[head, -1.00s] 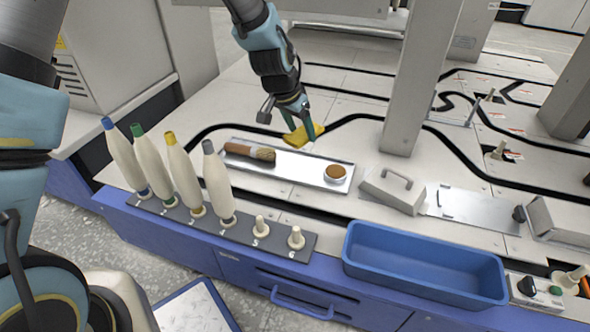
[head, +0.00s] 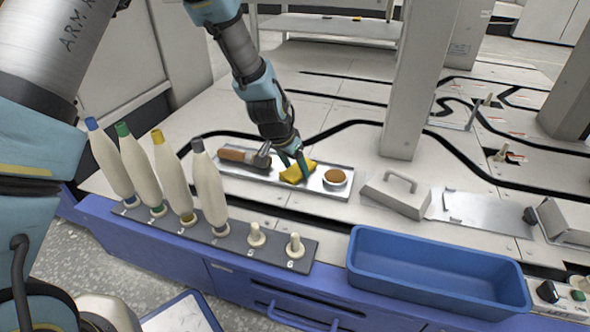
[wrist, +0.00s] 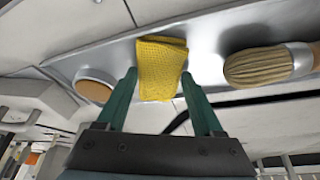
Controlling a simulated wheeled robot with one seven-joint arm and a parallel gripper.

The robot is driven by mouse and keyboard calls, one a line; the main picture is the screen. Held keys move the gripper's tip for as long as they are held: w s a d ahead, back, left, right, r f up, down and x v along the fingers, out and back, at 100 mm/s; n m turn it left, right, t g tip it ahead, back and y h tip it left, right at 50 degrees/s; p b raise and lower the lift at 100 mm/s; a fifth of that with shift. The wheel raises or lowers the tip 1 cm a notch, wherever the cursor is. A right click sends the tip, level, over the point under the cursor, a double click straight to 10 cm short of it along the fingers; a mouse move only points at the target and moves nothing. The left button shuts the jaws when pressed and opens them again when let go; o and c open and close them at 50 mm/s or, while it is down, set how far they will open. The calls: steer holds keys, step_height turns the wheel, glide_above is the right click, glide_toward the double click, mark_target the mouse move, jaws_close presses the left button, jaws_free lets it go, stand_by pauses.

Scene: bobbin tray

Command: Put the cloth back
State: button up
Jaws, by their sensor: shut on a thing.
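The yellow cloth (head: 297,172) is folded and lies at the metal tray (head: 247,182), between a brush (head: 234,155) and a small round brown-topped tin (head: 335,178). My gripper (head: 291,158) points down at the cloth and is shut on it. In the wrist view the cloth (wrist: 160,68) sits between the two green fingers (wrist: 163,90), over the tray's shiny floor. I cannot tell whether the cloth rests fully on the tray floor. The brush (wrist: 265,66) and the tin (wrist: 95,86) show on either side of it.
Several bobbins with coloured tips (head: 210,190) stand on a dark peg rail (head: 280,248) at front left; pegs 5 and 6 are bare. An empty blue bin (head: 435,270) is at front right. A grey post (head: 408,100) and a handled metal block (head: 395,195) stand right of the tray.

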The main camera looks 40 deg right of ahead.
steer(key=shift+f, duration=0.1)
steer(key=o, duration=1.3)
steer(key=p+v, duration=0.5)
steer(key=v, duration=0.7)
steer(key=shift+r, duration=0.25)
